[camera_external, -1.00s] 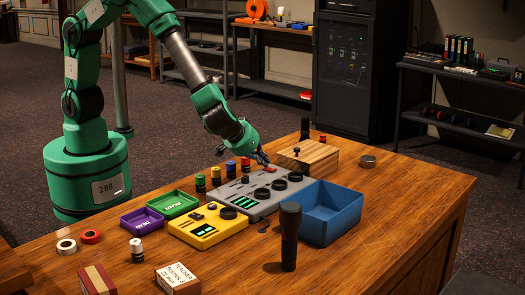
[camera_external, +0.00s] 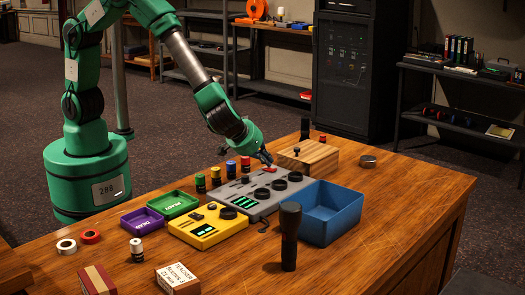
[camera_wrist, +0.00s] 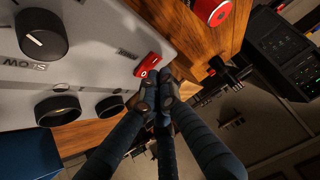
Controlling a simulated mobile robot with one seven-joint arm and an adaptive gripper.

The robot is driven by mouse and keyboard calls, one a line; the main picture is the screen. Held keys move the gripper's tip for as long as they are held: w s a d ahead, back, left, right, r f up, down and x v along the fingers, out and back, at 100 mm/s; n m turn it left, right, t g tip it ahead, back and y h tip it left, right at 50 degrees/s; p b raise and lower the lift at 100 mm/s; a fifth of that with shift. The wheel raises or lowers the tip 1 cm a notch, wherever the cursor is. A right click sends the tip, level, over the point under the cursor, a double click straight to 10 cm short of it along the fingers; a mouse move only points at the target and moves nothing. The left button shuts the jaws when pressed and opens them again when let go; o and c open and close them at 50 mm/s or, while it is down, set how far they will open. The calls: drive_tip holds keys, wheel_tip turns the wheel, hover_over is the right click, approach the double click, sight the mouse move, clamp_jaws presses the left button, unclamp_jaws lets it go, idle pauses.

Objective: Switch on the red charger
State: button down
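I see no red charger body; the red part here is a rocker switch (camera_wrist: 148,65) on the grey device (camera_wrist: 110,40), and it also shows at the device's far edge in the external view (camera_external: 269,170). My gripper (camera_wrist: 157,92) is right beside the switch's lower end in the wrist view, its fingertips drawn together. In the external view my gripper (camera_external: 265,161) points down at the device's far edge. I cannot tell whether the fingertips touch the switch. The grey device (camera_external: 258,204) has several black knobs and a lit green display.
Several coloured cylinders, one red (camera_external: 245,165), stand behind the grey device. A wooden block (camera_external: 318,153) is close on the right of my gripper. A blue bin (camera_external: 330,228), a yellow device (camera_external: 197,233) and a black upright handle (camera_external: 290,250) stand in front.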

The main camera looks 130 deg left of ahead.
drive_tip(key=shift+r, duration=0.5)
drive_tip(key=r, duration=0.3)
drive_tip(key=shift+s+r, duration=0.15)
drive_tip(key=shift+s, duration=0.05)
drive_tip(key=p+v, duration=0.2)
drive_tip(key=v, duration=0.7)
drive_tip(key=shift+s+d, duration=0.3)
drive_tip(key=shift+s, duration=0.3)
drive_tip(key=shift+r, duration=0.15)
drive_tip(key=s+d+r+m+t+h, duration=0.2)
drive_tip(key=s+d+r+m+h, duration=0.2)
drive_tip(key=s+d+r+m, duration=0.7)
drive_tip(key=s+d+r+m+t+h, duration=0.2)
drive_tip(key=s+d+r+m, duration=0.1)
drive_tip(key=s+d, duration=0.4)
drive_tip(key=s+d+r+m+t+h, duration=0.2)
drive_tip(key=s+d+r, duration=0.4)
drive_tip(key=s, duration=0.5)
drive_tip(key=shift+s+d+r+m+h, duration=0.25)
drive_tip(key=shift+d+m+h, duration=0.25)
drive_tip(key=shift+d+m, duration=0.5)
